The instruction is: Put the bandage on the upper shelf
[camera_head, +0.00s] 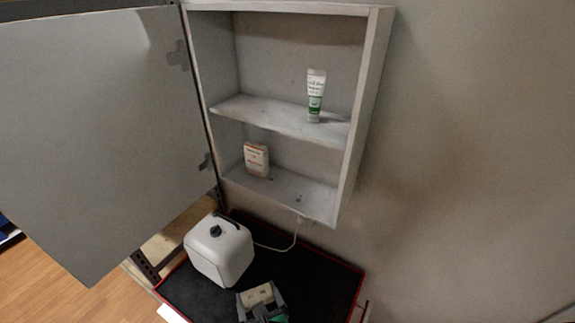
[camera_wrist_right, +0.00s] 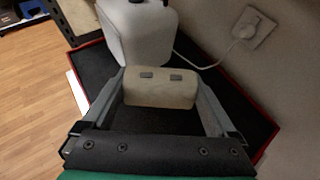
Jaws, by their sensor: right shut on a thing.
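My right gripper (camera_head: 262,300) is low in the head view, above the black mat. It is shut on a cream-coloured box-like thing, the bandage (camera_head: 258,294). The right wrist view shows the bandage (camera_wrist_right: 160,87) between the two fingers of the gripper (camera_wrist_right: 165,95). The open wall cabinet has an upper shelf (camera_head: 262,113), with a white and green tube (camera_head: 315,95) standing toward its right side. My left gripper is not in view.
An orange and white box (camera_head: 256,159) stands on the cabinet's lower level. The grey cabinet door (camera_head: 90,130) is swung open to the left. A white appliance (camera_head: 220,250) with a cord stands on the red-edged black mat (camera_head: 325,275). The upper shelf's left part is clear.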

